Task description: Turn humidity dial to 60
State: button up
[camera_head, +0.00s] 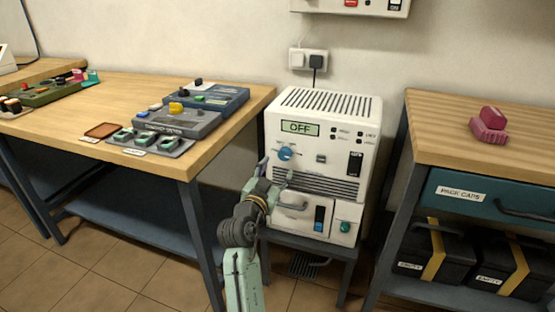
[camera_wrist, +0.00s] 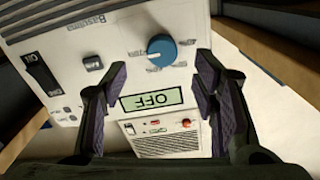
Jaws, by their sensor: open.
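A white cabinet unit (camera_head: 322,110) stands on a low dark stand, and its display (camera_head: 299,128) reads OFF. A blue dial (camera_head: 286,153) sits on its front below the display. The wrist view, turned upside down, shows the blue dial (camera_wrist: 161,49) and the OFF display (camera_wrist: 152,98); the small print around the dial is not readable. My gripper (camera_head: 277,171) is in front of the panel, just below the dial. Its fingers are open and empty, and the dial shows between and beyond the fingertips (camera_wrist: 161,66), apparently untouched.
Wooden workbenches (camera_head: 235,105) (camera_head: 430,120) flank the unit. Another control box (camera_head: 350,5) hangs above.

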aim_at(283, 157)
jog(key=p+x, duration=0.1)
jog(key=x, duration=0.6)
jog(key=shift+w, duration=0.15)
jog(key=shift+a, duration=0.1)
jog(key=shift+c, duration=0.4)
jog(key=c, duration=1.1)
